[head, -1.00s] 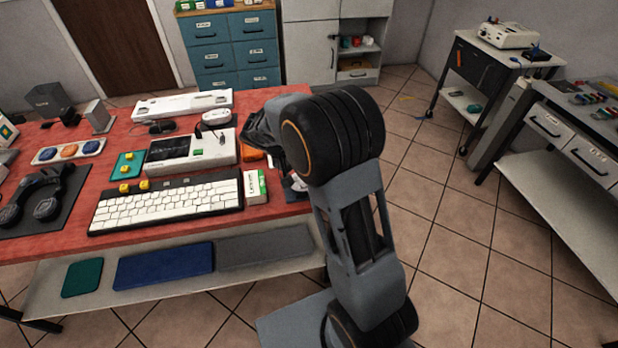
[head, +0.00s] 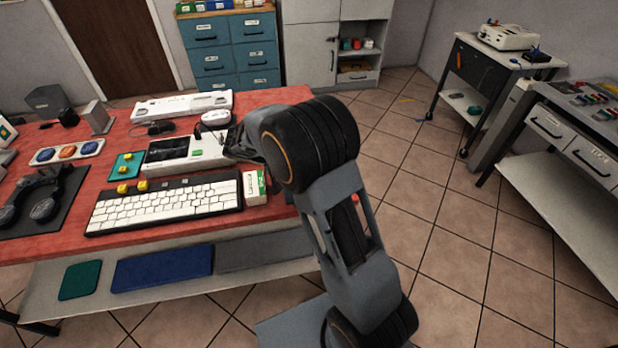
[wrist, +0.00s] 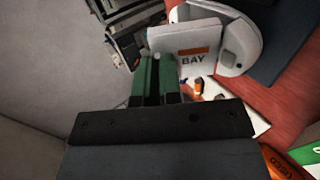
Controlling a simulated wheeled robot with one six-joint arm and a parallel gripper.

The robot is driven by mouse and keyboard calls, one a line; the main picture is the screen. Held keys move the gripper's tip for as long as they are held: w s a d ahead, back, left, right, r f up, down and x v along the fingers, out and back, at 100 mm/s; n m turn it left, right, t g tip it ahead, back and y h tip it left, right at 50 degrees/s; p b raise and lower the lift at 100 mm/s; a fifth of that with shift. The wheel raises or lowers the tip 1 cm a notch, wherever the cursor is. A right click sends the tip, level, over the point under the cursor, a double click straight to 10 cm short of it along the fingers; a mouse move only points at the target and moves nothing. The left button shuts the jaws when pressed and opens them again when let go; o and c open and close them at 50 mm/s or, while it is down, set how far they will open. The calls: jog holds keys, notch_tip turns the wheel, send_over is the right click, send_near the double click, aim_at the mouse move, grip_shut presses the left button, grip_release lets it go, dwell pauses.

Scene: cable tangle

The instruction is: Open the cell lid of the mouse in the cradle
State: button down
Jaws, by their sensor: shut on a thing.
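The white mouse (head: 216,119) sits near the back right of the red table, and its rounded body shows at the top of the wrist view (wrist: 240,42). A white block marked BAY (wrist: 184,46) with an orange patch stands against it; I cannot tell whether it belongs to the cradle. My gripper (wrist: 155,62) has green fingers close together just below the block's left part. What lies between them is hidden, and I cannot make out the cell lid. In the head view my arm covers the gripper.
A white device with a dark panel (head: 166,149) lies left of my arm. The keyboard (head: 163,205) and a green-and-white box (head: 254,188) are in front. A small orange-and-dark item (wrist: 198,86) lies beside my fingers. Open floor (head: 440,200) lies to the right.

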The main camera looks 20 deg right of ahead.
jog(key=shift+a+h, duration=0.35)
jog(key=shift+h, duration=0.25)
jog(key=shift+a, duration=0.1)
jog(key=shift+w+a, duration=0.1)
jog(key=shift+a, duration=0.35)
jog(key=shift+a+f, duration=0.1)
jog(key=shift+f, duration=0.1)
jog(key=shift+a, duration=0.15)
jog(key=c, duration=1.7)
grip_release()
jog(key=shift+w+a+f+b, duration=0.1)
jog(key=shift+a+f+b, duration=0.05)
jog(key=shift+a+b, duration=0.2)
jog(key=shift+a, duration=0.1)
